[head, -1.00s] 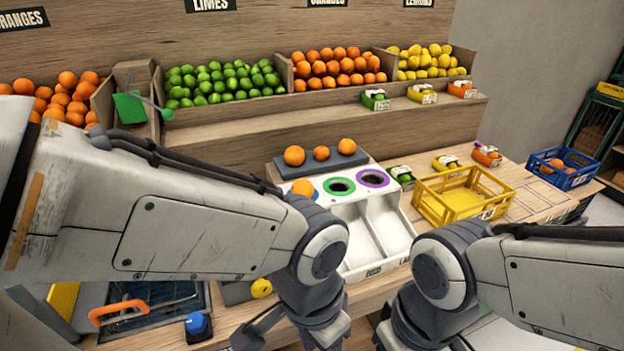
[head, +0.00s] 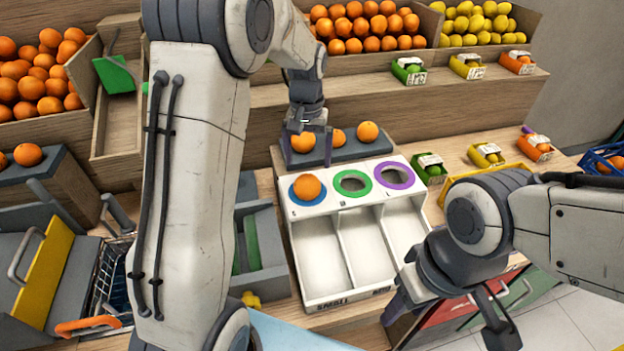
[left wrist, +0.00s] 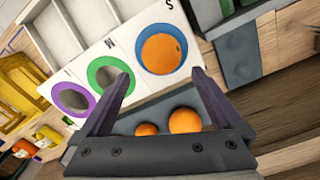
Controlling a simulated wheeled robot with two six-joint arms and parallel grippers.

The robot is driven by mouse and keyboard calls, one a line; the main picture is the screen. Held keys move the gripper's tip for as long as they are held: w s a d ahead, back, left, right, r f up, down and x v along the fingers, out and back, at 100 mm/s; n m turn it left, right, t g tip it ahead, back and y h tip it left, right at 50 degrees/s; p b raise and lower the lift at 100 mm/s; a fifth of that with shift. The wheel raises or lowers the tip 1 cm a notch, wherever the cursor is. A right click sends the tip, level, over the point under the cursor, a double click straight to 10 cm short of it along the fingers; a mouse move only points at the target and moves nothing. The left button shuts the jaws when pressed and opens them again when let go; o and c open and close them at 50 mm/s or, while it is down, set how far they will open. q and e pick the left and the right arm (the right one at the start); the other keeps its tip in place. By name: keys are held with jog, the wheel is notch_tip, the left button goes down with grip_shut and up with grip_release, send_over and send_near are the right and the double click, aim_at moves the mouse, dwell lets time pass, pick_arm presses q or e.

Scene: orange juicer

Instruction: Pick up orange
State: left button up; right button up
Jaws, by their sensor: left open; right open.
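Three oranges sit in a row on a dark tray (head: 352,151) behind the white sorter: a left orange (head: 302,142), a middle orange (head: 338,136) and a right orange (head: 368,131). Another orange (head: 306,187) rests in the sorter's blue ring; it also shows in the left wrist view (left wrist: 160,54). My left gripper (head: 307,160) is open at the left orange, its fingers to either side of it in the head view; contact is unclear. My right gripper (head: 448,312) is open and empty at the sorter's front right.
The white sorter (head: 322,296) has blue, green (head: 352,183) and purple (head: 395,175) rings above open compartments. Small labelled boxes (head: 430,168) stand to its right, beside a yellow crate (head: 470,178). Fruit bins line the back shelf.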

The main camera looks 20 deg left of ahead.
aim_at(307, 177)
pick_arm(q)
notch_tip(307, 177, down, 3)
jog(key=shift+s+a+r, duration=0.1)
jog(key=shift+a, duration=0.05)
jog(key=shift+f+p, duration=0.3)
jog(key=shift+p, duration=0.2)
notch_tip(307, 177, down, 4)
jog(key=shift+s+r+p, duration=0.1)
jog(key=shift+r+p, duration=0.05)
jog(key=shift+p, duration=0.7)
jog(key=shift+f, duration=0.55)
jog(key=c, duration=1.4)
jog(key=shift+r, duration=0.15)
